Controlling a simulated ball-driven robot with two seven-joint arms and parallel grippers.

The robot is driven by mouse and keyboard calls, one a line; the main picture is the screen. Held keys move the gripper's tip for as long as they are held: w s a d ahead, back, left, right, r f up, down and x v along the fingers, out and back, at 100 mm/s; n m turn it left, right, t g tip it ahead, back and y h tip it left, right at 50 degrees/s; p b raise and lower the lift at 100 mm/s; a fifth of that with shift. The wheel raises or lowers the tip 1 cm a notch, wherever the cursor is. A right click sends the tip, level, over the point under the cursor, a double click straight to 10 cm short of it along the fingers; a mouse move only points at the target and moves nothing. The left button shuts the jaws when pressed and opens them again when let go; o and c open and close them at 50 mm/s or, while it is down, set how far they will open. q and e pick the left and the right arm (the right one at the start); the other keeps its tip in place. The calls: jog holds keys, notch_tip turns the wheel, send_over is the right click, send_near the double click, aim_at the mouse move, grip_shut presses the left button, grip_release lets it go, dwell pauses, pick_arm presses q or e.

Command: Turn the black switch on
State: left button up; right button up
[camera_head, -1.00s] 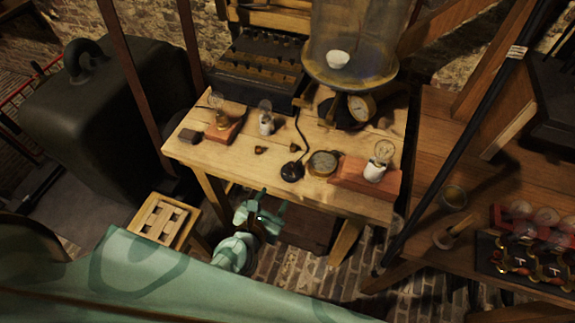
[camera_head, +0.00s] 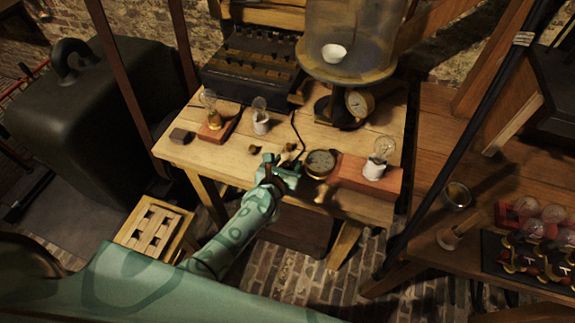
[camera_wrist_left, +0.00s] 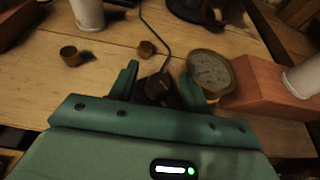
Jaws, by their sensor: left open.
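The black switch (camera_wrist_left: 155,88) is a small dark round piece with a black cord, lying on the wooden table near its front edge. In the left wrist view it sits between the two green fingers of my left gripper (camera_wrist_left: 158,90), which is open. I cannot tell if the fingers touch it. In the head view my left gripper (camera_head: 283,168) covers most of the switch; its cord (camera_head: 298,132) runs back from there. My right gripper is not in view.
A round brass gauge (camera_head: 320,162) stands close right of the gripper. A red block with a bulb in a white socket (camera_head: 375,170) is farther right. Two small brass pieces lie behind the gripper; more bulbs stand at back left. A large glass jar (camera_head: 345,40) stands behind.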

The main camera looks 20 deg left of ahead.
pick_arm(q)
jog(key=shift+w, duration=0.2)
jog(key=shift+c, duration=0.3)
jog(key=c, duration=0.9)
jog(key=shift+c, duration=0.2)
